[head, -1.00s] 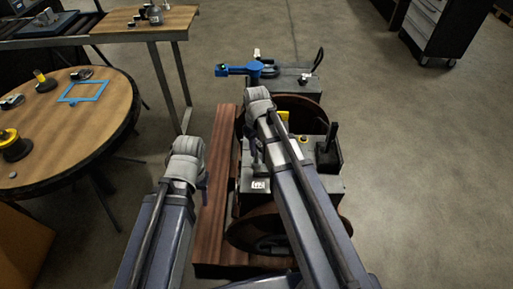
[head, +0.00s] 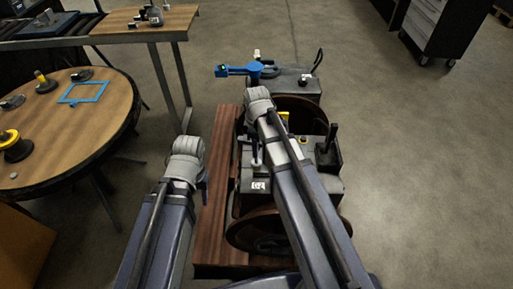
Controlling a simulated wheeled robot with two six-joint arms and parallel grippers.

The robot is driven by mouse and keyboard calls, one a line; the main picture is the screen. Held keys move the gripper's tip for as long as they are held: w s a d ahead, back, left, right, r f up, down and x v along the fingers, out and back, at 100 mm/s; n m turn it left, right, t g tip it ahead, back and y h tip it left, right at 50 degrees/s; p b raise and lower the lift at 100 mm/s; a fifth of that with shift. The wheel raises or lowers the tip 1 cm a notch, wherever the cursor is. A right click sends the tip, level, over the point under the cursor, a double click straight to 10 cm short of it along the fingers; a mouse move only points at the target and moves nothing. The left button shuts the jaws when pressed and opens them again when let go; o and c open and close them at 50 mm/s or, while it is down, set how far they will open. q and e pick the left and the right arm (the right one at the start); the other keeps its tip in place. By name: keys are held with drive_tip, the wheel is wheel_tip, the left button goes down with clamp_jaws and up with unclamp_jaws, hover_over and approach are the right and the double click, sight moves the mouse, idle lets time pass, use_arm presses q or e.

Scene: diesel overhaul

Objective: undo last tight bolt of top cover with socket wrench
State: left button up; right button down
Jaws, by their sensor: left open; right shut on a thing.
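My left gripper (head: 205,188) is open and empty, left of the engine over brown boards.
Brown wooden boards (head: 222,170) run along the engine's left side. A black lever (head: 328,142) stands at its right, and a blue part (head: 240,70) lies at its far end. A round table (head: 105,125) with parts is at left.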

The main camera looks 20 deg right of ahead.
drive_tip(key=shift+r+p, duration=0.35)
drive_tip(key=shift+r, duration=0.25)
use_arm(q)
drive_tip(key=shift+r, duration=0.55)
use_arm(e)
drive_tip(key=shift+f, duration=0.1)
